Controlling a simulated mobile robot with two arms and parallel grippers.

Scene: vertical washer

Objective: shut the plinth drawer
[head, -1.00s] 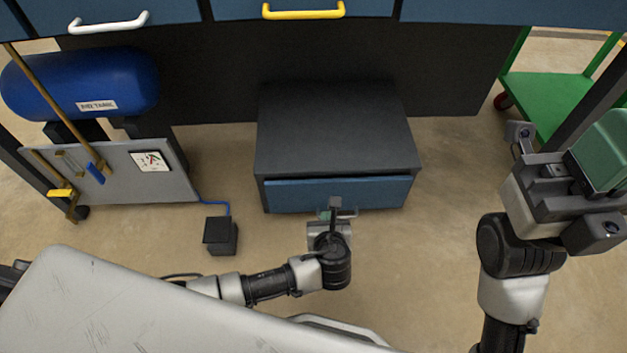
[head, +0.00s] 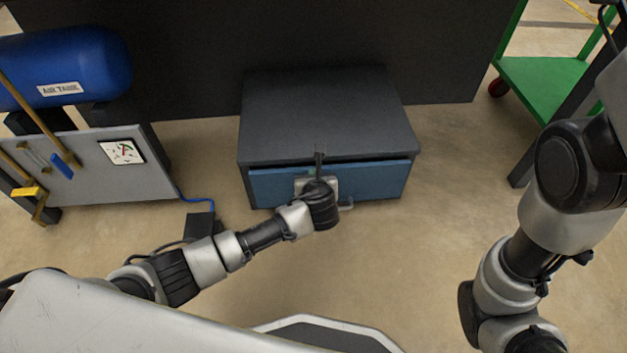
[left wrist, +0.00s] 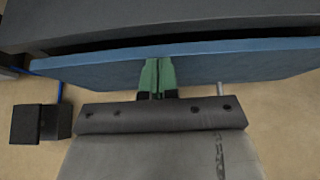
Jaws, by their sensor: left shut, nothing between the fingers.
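The plinth drawer has a blue front (head: 375,182) set low in a dark grey plinth box (head: 325,110). It stands slightly open, with a dark gap behind its top edge. The blue front also spans the left wrist view (left wrist: 225,65). My left gripper (head: 316,176) is at the middle of this front. In the left wrist view its green fingertips (left wrist: 157,70) are together, with nothing between them, pointing at the front. They look at or very near its face; contact is hard to confirm. My right gripper is out of view; only its arm shows at the right.
A blue air tank (head: 75,65) and a grey panel (head: 85,165) with levers stand at the left. A small black box (head: 200,226) with a blue hose lies on the floor. A green cart (head: 545,85) stands at the back right. Floor right of the drawer is clear.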

